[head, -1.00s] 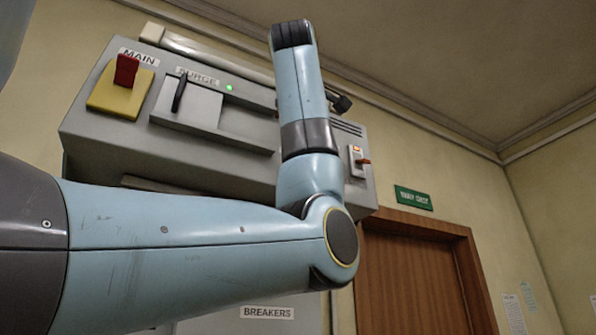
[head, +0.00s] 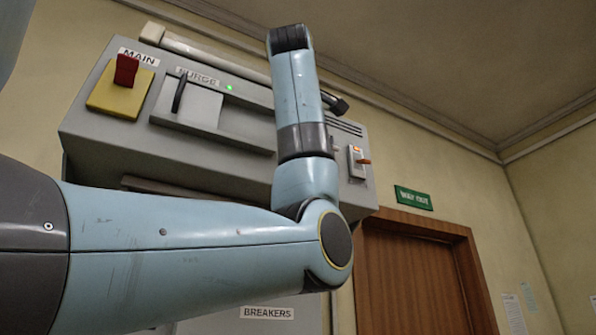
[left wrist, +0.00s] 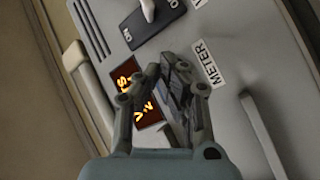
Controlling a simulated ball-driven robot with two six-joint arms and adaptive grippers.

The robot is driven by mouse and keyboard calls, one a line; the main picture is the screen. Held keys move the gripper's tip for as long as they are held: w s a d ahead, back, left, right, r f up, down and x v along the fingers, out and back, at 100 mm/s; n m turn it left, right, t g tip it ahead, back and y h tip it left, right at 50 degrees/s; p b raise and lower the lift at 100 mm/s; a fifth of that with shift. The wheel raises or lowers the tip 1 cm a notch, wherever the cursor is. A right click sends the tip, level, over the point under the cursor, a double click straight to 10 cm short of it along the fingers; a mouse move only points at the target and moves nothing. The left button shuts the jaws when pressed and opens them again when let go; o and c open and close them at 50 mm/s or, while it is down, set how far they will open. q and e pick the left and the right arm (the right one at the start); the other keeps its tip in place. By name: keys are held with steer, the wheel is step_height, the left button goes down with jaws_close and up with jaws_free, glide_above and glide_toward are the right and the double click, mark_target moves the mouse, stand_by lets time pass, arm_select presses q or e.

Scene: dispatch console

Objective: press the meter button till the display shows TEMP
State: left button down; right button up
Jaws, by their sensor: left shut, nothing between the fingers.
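In the left wrist view my left gripper (left wrist: 168,75) is shut and empty, its fingertips in front of the grey console panel between the display and the METER label (left wrist: 207,62). The dark meter display (left wrist: 126,74) shows orange characters, turned on their side. The fingers cover its middle; an S-like character at one end and a V-like one at the other show, so I cannot read the whole word. The meter button is not visible, and I cannot tell whether the fingertips touch anything. In the head view my left arm hides this part of the console (head: 110,155).
A wooden door (head: 410,270) is to the right.

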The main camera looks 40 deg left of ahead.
arm_select(q)
steer(key=shift+w+a, duration=0.15)
steer(key=shift+a, duration=0.15)
stand_by(0.8)
steer(key=shift+d, duration=0.15)
steer(key=shift+s+d, duration=0.3)
steer(key=shift+d, duration=0.3)
steer(key=d, duration=0.1)
steer(key=s+d, duration=0.1)
steer(key=d, duration=0.1)
steer(key=s+d+b, duration=0.1)
steer(key=shift+d, duration=0.25)
stand_by(0.3)
steer(key=shift+w, duration=0.1)
stand_by(0.5)
